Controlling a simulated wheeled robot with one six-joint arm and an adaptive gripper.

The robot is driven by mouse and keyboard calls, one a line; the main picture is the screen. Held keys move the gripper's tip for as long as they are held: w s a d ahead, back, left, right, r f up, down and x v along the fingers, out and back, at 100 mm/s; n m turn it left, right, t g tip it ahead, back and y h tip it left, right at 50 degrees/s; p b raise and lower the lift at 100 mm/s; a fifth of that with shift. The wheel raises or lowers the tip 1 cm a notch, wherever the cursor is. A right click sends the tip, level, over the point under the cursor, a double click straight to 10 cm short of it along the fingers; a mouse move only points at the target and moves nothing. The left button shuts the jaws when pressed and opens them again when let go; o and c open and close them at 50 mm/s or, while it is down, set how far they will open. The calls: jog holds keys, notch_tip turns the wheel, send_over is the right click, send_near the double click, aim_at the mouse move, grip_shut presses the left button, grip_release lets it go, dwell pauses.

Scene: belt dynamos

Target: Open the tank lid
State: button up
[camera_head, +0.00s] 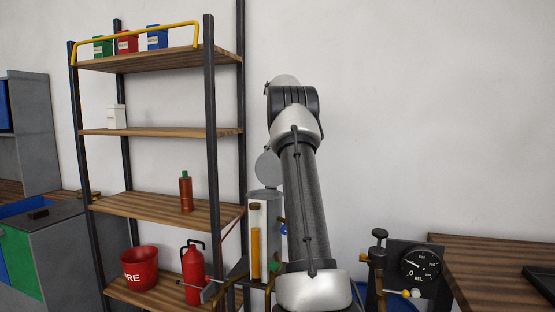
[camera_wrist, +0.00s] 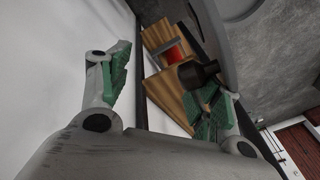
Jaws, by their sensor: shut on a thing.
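The tank (camera_head: 264,195) is a grey cylinder left of my arm in the head view, with a gauge tube holding yellow on its front. Its round grey lid (camera_head: 268,168) stands raised at the tank's back edge, partly behind my arm. In the wrist view a large grey curved surface, apparently the lid (camera_wrist: 262,45), fills the upper right, with a dark knob (camera_wrist: 198,74) by the right finger. The head view hides the fingers.
A wooden shelf rack (camera_head: 160,207) stands left, with a red bucket (camera_head: 139,268), a red extinguisher (camera_head: 193,272) and a brown bottle (camera_head: 186,192). At right are a dial gauge (camera_head: 420,265) and a wooden table (camera_head: 495,265). The wall right of my arm is bare.

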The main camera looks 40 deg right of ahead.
jog(key=shift+s+d+f, duration=0.2)
jog(key=shift+f, duration=0.05)
jog(key=v, duration=0.7)
jog(key=shift+r, duration=0.25)
jog(key=shift+w+a+r, duration=0.1)
jog(key=shift+w+r, duration=0.05)
jog(key=shift+r, duration=0.15)
